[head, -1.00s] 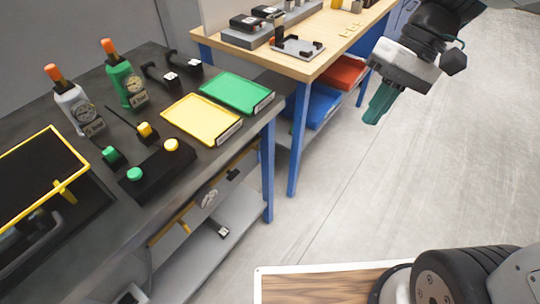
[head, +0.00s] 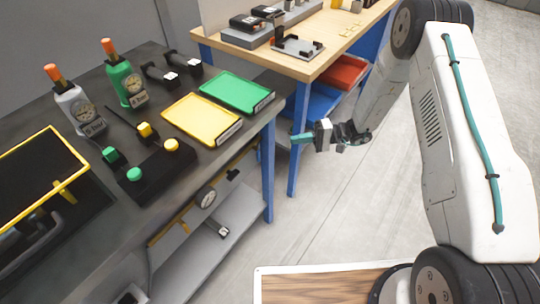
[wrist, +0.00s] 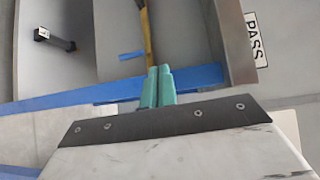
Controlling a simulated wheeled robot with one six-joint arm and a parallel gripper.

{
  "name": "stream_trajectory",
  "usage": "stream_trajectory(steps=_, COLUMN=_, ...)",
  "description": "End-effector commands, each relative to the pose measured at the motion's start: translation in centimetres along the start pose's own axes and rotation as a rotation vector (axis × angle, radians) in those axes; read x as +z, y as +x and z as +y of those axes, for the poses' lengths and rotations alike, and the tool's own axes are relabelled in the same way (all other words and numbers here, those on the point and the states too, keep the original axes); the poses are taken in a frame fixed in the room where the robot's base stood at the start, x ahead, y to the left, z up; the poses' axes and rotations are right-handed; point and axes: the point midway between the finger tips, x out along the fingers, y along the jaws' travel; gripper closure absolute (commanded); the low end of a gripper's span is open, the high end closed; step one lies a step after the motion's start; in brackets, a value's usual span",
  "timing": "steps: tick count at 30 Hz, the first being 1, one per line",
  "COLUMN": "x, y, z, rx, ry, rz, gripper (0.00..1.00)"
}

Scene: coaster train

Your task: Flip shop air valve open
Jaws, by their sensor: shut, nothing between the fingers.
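A yellow pipe (head: 178,228) with a round gauge (head: 205,197) runs under the dark bench. A small black part (head: 232,173) sits near its right end; I cannot tell for sure whether it is the shop air valve or how its lever stands. In the wrist view the yellow pipe (wrist: 147,30) runs upward beyond the fingers, with a small blue bar (wrist: 131,55) beside it. My gripper (head: 299,138) is shut and empty, to the right of the bench and apart from the pipe. Its teal fingers lie together in the wrist view (wrist: 157,86).
A black part with a white label (head: 221,229) lies on the lower shelf. Yellow (head: 202,118) and green (head: 236,90) trays lie on top. Floor right of the bench is clear.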

Motion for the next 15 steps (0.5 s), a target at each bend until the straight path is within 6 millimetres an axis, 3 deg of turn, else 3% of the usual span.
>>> stream_trajectory(steps=1, x=-0.1, y=0.2, z=2.4, rx=-0.023, ry=0.005, rz=0.032, gripper=1.00)
stream_trajectory(steps=6, x=-0.4, y=0.5, z=7.4, rx=-0.069, ry=-0.012, rz=0.122, gripper=1.00)
stream_trajectory(steps=9, x=-0.4, y=0.5, z=8.7, rx=-0.079, ry=-0.018, rz=0.148, gripper=1.00)
stream_trajectory(steps=15, x=-0.4, y=0.5, z=9.1, rx=-0.083, ry=-0.023, rz=0.157, gripper=1.00)
